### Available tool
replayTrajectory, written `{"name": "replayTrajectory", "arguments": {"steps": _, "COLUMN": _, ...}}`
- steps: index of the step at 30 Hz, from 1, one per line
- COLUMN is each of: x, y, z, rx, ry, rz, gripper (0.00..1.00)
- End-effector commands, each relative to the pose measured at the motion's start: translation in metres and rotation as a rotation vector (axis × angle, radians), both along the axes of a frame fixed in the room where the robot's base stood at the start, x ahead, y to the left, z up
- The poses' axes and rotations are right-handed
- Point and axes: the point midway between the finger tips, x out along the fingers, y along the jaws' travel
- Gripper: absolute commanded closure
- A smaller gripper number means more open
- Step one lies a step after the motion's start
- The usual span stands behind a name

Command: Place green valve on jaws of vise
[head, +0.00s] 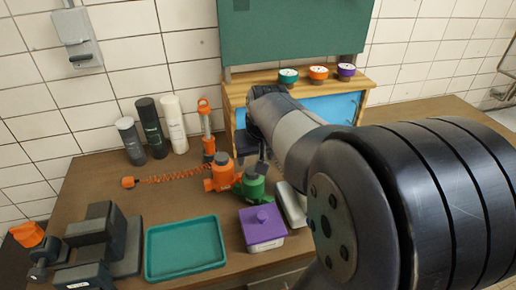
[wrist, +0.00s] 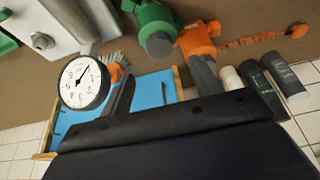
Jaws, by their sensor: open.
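The green valve (head: 252,187) stands on the brown table, close to the right of an orange valve (head: 221,175). In the wrist view the green valve (wrist: 154,24) shows at the top, beyond and roughly between my fingertips. My gripper (wrist: 163,70) is open with nothing between its fingers. In the head view my gripper (head: 262,152) is behind the valves and partly hidden by my arm. The dark vise (head: 100,245), with an orange part at its left, stands at the table's front left. Its jaws look empty.
A teal tray (head: 186,248) lies between the vise and a purple lidded box (head: 262,226). A white-faced gauge (wrist: 84,83) is close beside one finger in the wrist view. Several bottles (head: 153,128) stand by the wall. A blue-fronted wooden shelf (head: 335,107) stands behind my gripper.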

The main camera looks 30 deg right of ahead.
Motion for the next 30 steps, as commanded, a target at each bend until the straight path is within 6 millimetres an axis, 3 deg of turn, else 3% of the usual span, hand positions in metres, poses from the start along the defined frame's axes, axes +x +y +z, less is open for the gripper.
{"name": "replayTrajectory", "arguments": {"steps": 3, "x": -0.008, "y": 0.001, "z": 0.020, "rx": -0.002, "ry": -0.004, "rz": 0.000, "gripper": 0.40}}
{"name": "replayTrajectory", "arguments": {"steps": 7, "x": -0.013, "y": 0.002, "z": 0.032, "rx": -0.001, "ry": -0.001, "rz": -0.001, "gripper": 0.39}}
{"name": "replayTrajectory", "arguments": {"steps": 10, "x": -0.013, "y": 0.002, "z": 0.035, "rx": 0.002, "ry": 0.011, "rz": -0.001, "gripper": 0.31}}
{"name": "replayTrajectory", "arguments": {"steps": 16, "x": 0.008, "y": 0.000, "z": 0.016, "rx": 0.036, "ry": 0.154, "rz": -0.004, "gripper": 0.15}}
{"name": "replayTrajectory", "arguments": {"steps": 22, "x": 0.028, "y": -0.003, "z": -0.003, "rx": 0.066, "ry": 0.320, "rz": -0.014, "gripper": 0.14}}
{"name": "replayTrajectory", "arguments": {"steps": 30, "x": 0.034, "y": -0.003, "z": -0.023, "rx": 0.078, "ry": 0.391, "rz": -0.021, "gripper": 0.14}}
